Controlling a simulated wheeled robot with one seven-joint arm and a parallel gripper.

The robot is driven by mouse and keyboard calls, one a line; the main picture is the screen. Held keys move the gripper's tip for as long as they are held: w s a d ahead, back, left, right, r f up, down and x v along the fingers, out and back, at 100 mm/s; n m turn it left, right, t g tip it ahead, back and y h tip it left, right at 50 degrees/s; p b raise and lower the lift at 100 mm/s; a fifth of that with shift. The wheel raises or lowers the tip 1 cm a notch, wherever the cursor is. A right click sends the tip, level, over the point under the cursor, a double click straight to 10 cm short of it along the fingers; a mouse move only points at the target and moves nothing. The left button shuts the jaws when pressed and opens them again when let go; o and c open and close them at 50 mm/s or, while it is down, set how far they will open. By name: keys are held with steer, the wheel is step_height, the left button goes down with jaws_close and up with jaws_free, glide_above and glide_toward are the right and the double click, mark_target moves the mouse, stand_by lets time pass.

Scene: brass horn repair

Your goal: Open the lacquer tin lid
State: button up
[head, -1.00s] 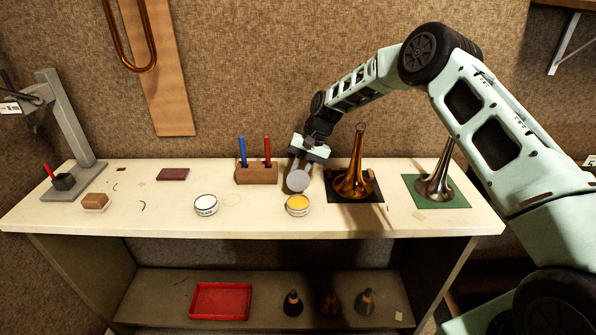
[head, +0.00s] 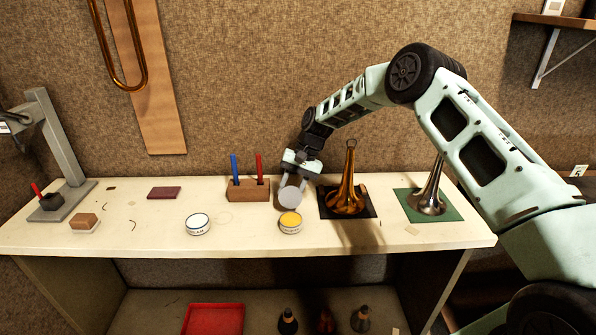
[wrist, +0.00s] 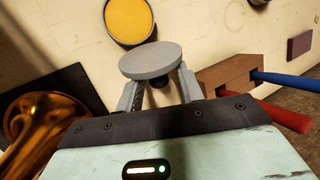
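An open round tin (head: 290,228) with a yellow-orange surface inside stands near the front edge of the bench. It also shows at the top of the wrist view (wrist: 128,18). A flat grey round lid (head: 290,197) is off the tin, just behind and above it in the head view. My gripper (wrist: 157,80) has its two fingers at either side of the lid (wrist: 150,58) and holds it. In the head view my gripper (head: 292,183) is partly hidden by its own wrist. The tin's label is too small to read.
A white-topped tin (head: 198,224) stands to the left. A brass horn bell (head: 346,196) on a dark mat is close on the right. Bare bench lies between the two tins.

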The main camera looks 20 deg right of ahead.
steer(key=b+v, duration=0.3)
steer(key=v, duration=1.4)
steer(key=shift+f, duration=0.1)
steer(key=s+a+r+n+h, duration=0.1)
steer(key=s+a+r+n, duration=0.15)
steer(key=s+a, duration=0.75)
steer(key=s+a+r+n+h, duration=0.1)
steer(key=s+a+n, duration=0.3)
steer(key=s+a, duration=0.55)
steer(key=s+d+f+n+h, duration=0.1)
steer(key=s+f+n, duration=0.1)
steer(key=s, duration=1.1)
steer(key=s+d+f+n+t+h, duration=0.1)
steer(key=s+d+f+n, duration=0.1)
steer(key=s, duration=1.2)
steer(key=shift+d+f+n+h, duration=0.2)
steer(key=shift+f+n+h, duration=0.1)
steer(key=shift+f+n, duration=0.4)
